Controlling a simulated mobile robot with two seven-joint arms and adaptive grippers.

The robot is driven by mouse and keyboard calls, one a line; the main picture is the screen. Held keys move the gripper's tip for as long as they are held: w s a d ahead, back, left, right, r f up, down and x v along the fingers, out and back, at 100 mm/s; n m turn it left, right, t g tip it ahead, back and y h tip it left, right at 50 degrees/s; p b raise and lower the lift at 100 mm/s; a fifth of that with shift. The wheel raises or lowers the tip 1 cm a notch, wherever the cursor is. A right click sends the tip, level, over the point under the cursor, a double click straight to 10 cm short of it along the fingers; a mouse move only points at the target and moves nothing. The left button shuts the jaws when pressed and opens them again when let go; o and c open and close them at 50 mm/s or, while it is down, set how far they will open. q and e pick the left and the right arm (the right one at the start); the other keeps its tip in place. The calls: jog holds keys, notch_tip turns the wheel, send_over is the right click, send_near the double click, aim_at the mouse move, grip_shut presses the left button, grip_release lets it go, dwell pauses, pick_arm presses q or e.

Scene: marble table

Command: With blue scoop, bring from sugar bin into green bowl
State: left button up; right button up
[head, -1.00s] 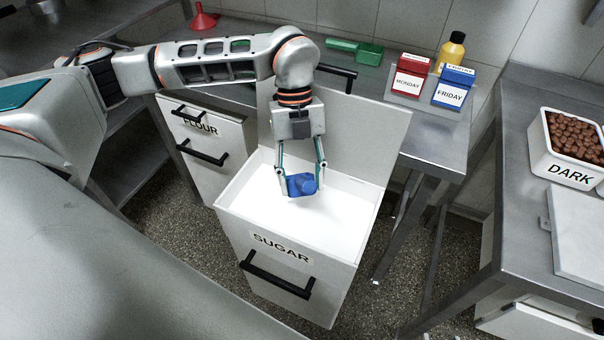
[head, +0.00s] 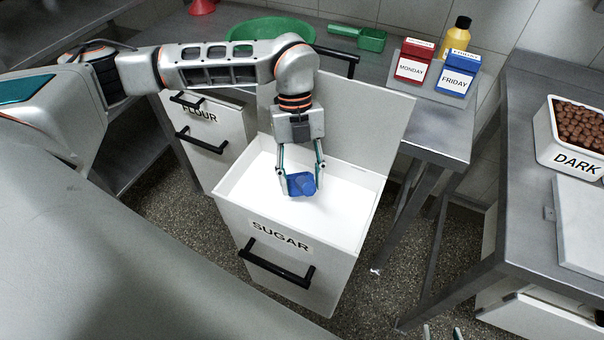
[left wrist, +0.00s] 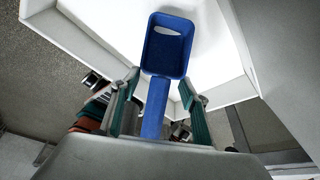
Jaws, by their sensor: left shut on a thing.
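The white sugar bin (head: 328,275) stands open with white sugar (head: 330,205) inside. My left gripper (head: 300,181) reaches down into the bin's opening and is shut on the blue scoop (head: 302,185). In the left wrist view the scoop (left wrist: 167,48) points away from the fingers, its handle between them. A small white patch shows in its dark blue bowl; I cannot tell whether it is sugar. The green bowl (head: 268,27) is on the metal counter behind my left arm, which hides part of it. My right gripper (head: 440,333) barely shows at the bottom edge, its fingertips apart.
The bin's raised lid (head: 365,130) stands behind its opening. The flour bin (head: 215,145) is to its left. A green scoop (head: 370,40), a red box (head: 414,62), a blue box (head: 455,75) and a yellow bottle (head: 455,38) are on the counter. A dark-chocolate tub (head: 553,148) is at right.

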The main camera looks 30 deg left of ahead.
aim_at(303, 186)
pick_arm(q)
jog(key=shift+f+b, duration=0.4)
jog(key=shift+f, duration=1.75)
jog(key=shift+r, duration=0.1)
jog(key=shift+r, duration=6.1)
